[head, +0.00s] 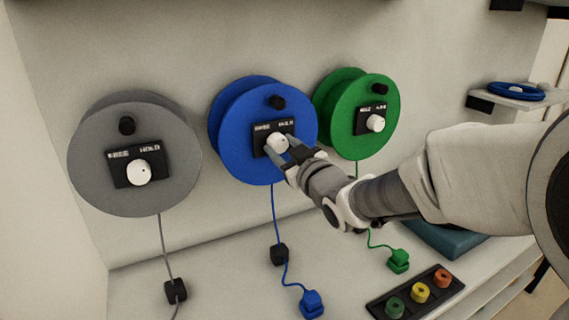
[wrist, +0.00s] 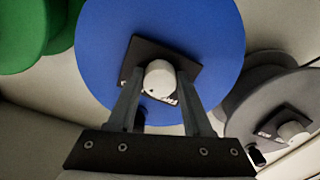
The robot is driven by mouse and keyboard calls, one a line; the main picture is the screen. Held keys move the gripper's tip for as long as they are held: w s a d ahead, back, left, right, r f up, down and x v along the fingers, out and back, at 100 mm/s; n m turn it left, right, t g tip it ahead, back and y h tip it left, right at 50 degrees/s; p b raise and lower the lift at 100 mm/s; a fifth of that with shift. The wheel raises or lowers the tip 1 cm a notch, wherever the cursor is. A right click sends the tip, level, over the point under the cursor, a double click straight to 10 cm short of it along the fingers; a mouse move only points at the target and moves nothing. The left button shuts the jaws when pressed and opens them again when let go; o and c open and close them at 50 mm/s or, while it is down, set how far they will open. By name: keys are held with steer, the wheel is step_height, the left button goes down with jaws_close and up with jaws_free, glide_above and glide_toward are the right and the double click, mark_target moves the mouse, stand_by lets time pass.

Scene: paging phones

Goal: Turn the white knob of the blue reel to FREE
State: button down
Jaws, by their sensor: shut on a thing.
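The blue reel (head: 232,122) is mounted on the wall between a grey reel and a green reel. Its black label plate (head: 260,138) carries the words FREE and HOLD above the white knob (head: 277,143). My gripper (head: 283,151) is at the front of the blue reel, with its fingers shut on the white knob. In the wrist view the knob (wrist: 160,78) sits between the two fingertips (wrist: 158,85), over the black plate. The pointer mark on the knob is too small to read. The fingers hide part of the plate.
The grey reel (head: 90,165) at left and the green reel (head: 343,120) at right have similar plates and white knobs. Cords hang to a blue plug (head: 311,304) and a green plug (head: 398,261) on the counter. A black tray (head: 377,309) holds coloured rings.

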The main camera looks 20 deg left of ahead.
steer(key=n+b, duration=0.3)
steer(key=b, duration=0.2)
steer(key=shift+f+n, duration=0.3)
steer(key=shift+n, duration=0.1)
steer(key=n+b, duration=0.3)
steer(key=b, duration=0.1)
steer(key=shift+r+n, duration=0.1)
steer(key=shift+n, duration=0.2)
steer(key=n+b, duration=0.3)
steer(key=shift+r+n+b, duration=0.1)
steer(key=shift+n+b, duration=0.2)
steer(key=shift+b, duration=0.1)
steer(key=shift+r+n+b, duration=0.2)
steer(key=shift+n+b, duration=0.85)
steer(key=shift+n, duration=0.45)
steer(key=shift+c, duration=1.6)
jaws_free()
